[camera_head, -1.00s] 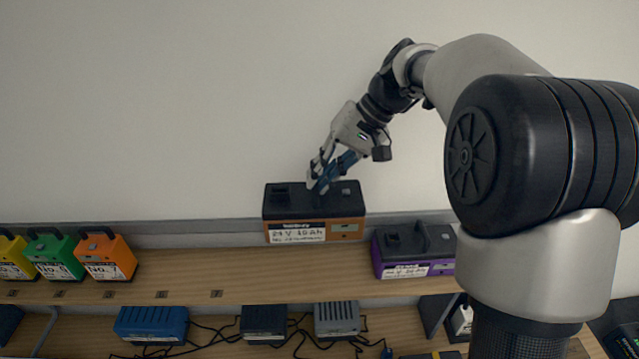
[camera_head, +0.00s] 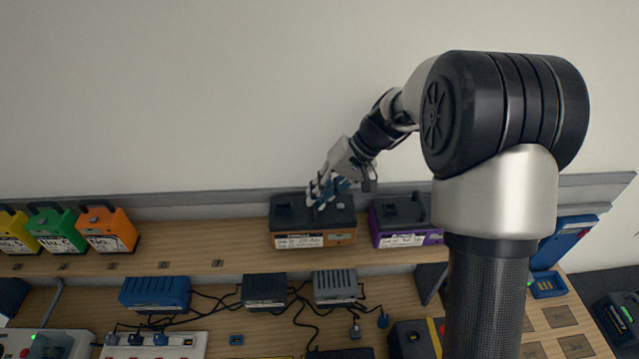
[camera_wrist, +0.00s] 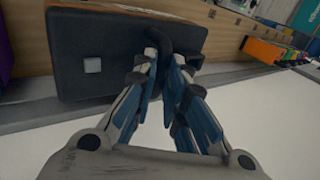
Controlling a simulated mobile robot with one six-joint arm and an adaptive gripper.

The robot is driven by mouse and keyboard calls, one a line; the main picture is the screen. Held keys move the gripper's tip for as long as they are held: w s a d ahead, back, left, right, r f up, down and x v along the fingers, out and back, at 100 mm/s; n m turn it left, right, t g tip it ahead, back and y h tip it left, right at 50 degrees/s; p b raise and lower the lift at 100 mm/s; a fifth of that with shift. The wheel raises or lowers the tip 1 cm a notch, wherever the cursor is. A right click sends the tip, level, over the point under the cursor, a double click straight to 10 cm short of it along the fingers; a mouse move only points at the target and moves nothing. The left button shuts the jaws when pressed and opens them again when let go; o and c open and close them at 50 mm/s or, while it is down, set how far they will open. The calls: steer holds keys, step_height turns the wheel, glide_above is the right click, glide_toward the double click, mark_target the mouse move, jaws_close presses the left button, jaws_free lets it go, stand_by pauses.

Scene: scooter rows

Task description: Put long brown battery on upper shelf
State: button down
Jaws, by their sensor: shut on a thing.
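The long brown battery (camera_head: 341,237) has a black top, a brown lower body and a white label facing the front. It is at the upper shelf (camera_head: 190,244), just left of the purple battery. I cannot tell whether its base touches the shelf. My gripper (camera_head: 322,196) is above its top and shut on its handle. In the wrist view the battery's black top (camera_wrist: 110,64) fills the upper left, and my gripper's fingers (camera_wrist: 164,68) close around the black handle. The hand hides part of the handle.
A purple battery (camera_head: 408,239) stands close on the right. Orange (camera_head: 110,231), green (camera_head: 60,229) and yellow (camera_head: 14,231) batteries stand on the shelf's left end. The shelf between them and the brown battery is bare. Chargers (camera_head: 155,293) and cables lie on the lower surface.

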steer(key=shift+w+f, duration=0.15)
steer(key=shift+f, duration=0.75)
steer(key=c, duration=2.1)
jaws_free()
steer(key=shift+f, duration=0.2)
steer(key=o, duration=0.5)
steer(key=shift+s, duration=0.2)
steer(key=shift+c, duration=0.2)
